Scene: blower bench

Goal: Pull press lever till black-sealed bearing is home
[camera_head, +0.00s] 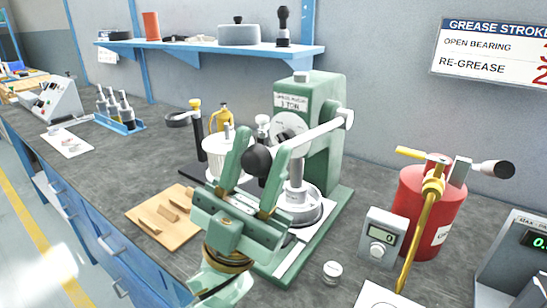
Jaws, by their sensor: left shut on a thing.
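The green arbor press (326,120), marked 1 TON, stands on the bench right of centre. Its pale lever (318,132) runs from the hub at upper right down to a black ball knob (256,160) at lower left. My left gripper (263,158) is shut on the lever at the knob, with a green finger on each side. The press ram (296,172) points down over a round silver fixture (301,210) on the base. I cannot make out the black-sealed bearing or how deep it sits; my gripper covers part of that area. My right gripper is not in view.
A red grease canister (424,212) with a yellow lever, and a grey gauge (381,237), stand right of the press. A wooden board (158,222) lies to the left. A white tub (222,157) stands behind my gripper.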

